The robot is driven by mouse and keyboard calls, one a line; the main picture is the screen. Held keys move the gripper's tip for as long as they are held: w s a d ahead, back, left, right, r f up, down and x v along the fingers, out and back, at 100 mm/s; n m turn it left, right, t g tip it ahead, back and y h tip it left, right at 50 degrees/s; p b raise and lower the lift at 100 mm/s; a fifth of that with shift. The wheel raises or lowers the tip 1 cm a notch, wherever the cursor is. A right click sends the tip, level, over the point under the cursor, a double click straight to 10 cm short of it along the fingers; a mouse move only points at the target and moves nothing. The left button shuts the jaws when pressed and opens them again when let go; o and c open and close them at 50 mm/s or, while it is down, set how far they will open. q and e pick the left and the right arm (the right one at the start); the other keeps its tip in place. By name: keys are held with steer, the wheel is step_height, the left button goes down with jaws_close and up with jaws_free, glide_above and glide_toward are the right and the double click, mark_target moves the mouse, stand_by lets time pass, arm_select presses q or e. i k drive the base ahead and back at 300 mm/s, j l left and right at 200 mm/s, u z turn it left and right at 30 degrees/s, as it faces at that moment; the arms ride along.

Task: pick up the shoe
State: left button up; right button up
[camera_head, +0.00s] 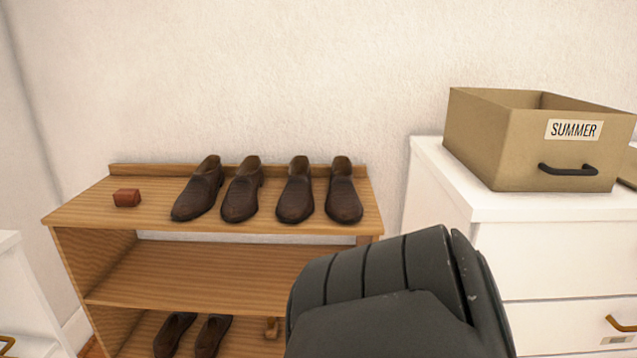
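Several dark brown loafers stand in a row on the top board of a wooden shoe rack (75,208), toes toward me. The leftmost shoe (198,190) is slightly angled. To its right are a second shoe (242,190), a third shoe (295,191) and the rightmost shoe (343,191). Two more dark shoes, a left one (174,335) and a right one (212,335), are on the lowest board, cut by the picture's bottom edge. A dark grey arm link of mine fills the lower middle and hides the rack's lower right part. Neither gripper shows.
A small red-brown block (127,198) lies at the top board's left end. The middle board (200,275) looks empty where visible. At right, a white dresser (550,245) carries a tan box (500,140) labelled SUMMER. White furniture (25,300) stands at left.

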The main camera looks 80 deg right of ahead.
mark_target(199, 196)
steer(key=z, duration=2.15)
